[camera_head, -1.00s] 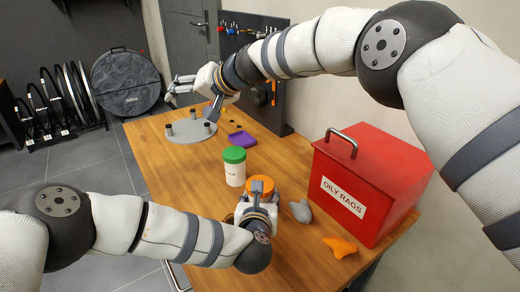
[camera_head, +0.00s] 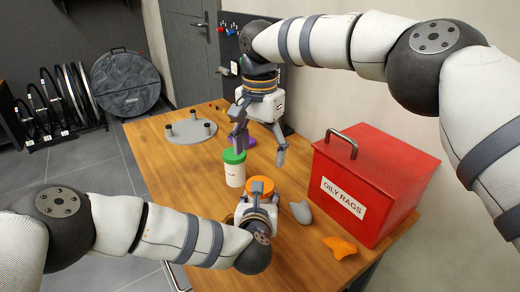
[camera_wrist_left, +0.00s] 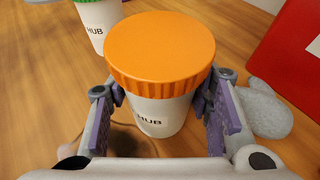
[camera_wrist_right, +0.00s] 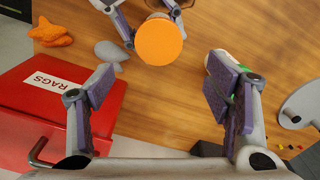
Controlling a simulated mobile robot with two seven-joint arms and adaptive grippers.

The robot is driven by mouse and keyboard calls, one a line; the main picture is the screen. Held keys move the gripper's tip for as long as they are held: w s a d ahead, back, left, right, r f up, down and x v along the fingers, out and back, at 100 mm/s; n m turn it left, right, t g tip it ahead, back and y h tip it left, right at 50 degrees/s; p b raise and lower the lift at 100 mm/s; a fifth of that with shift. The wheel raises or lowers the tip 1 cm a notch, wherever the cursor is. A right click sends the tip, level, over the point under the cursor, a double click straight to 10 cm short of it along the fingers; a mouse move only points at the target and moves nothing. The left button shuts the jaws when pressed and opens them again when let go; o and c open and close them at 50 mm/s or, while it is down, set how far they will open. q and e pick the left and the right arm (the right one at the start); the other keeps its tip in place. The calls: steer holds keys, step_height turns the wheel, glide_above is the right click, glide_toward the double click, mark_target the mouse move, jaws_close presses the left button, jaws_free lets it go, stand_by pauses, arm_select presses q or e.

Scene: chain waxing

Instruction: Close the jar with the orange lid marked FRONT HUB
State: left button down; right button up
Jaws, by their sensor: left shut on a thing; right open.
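The white jar (camera_wrist_left: 158,115) with the wide orange lid (camera_wrist_left: 160,45) stands upright near the table's front edge. The lid sits on its mouth and looks level; I cannot tell how tight it is. Only "HUB" of the jar's label is readable. The orange lid also shows in the head view (camera_head: 260,185) and the right wrist view (camera_wrist_right: 159,41). My left gripper (camera_head: 258,198) is shut around the jar's body below the lid. My right gripper (camera_head: 260,150) is open and empty, pointing down above the table, behind the orange lid and close to the green-lidded jar.
A white jar with a green lid (camera_head: 234,170) stands just behind and left. A red OILY RAGS bin (camera_head: 400,185) stands at right. A grey lump (camera_head: 301,213) and an orange rag (camera_head: 340,247) lie in front of it. A grey stand with posts (camera_head: 190,132) is at the back left.

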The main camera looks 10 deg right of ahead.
mark_target(260, 179)
steer(key=shift+s, duration=0.2)
step_height(260, 179, down, 8)
stand_by(0.6)
